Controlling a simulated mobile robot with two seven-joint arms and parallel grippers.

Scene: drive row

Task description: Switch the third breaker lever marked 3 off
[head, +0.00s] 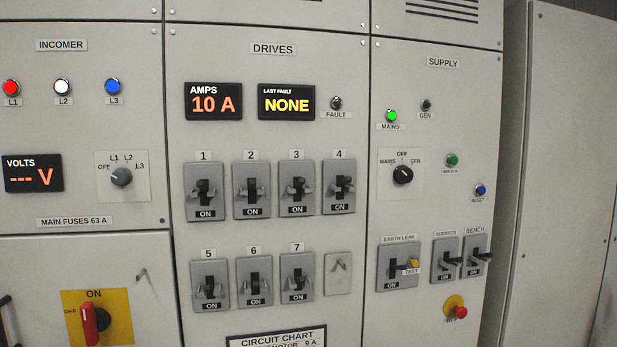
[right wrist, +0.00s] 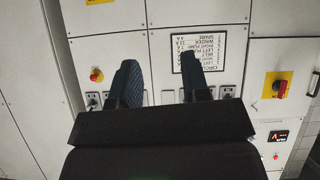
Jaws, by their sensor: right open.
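The breaker marked 3 (head: 297,190) is in the top row of the DRIVES panel in the head view, between breakers 2 (head: 252,191) and 4 (head: 339,188). It has a grey plate, a dark lever and an ON label showing below the lever. No gripper shows in the head view. In the right wrist view my right gripper (right wrist: 160,75) is open and empty, its two dark fingers apart in front of the cabinet. That view is upside down. I cannot pick out breaker 3 there. My left gripper is in neither view.
The AMPS display (head: 213,102) reads 10 A and the fault display (head: 286,103) reads NONE. Breakers 5 (head: 209,286), 6 (head: 254,282) and 7 (head: 297,278) form a lower row. A red emergency button (head: 459,311) and a red rotary handle (head: 89,323) stick out.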

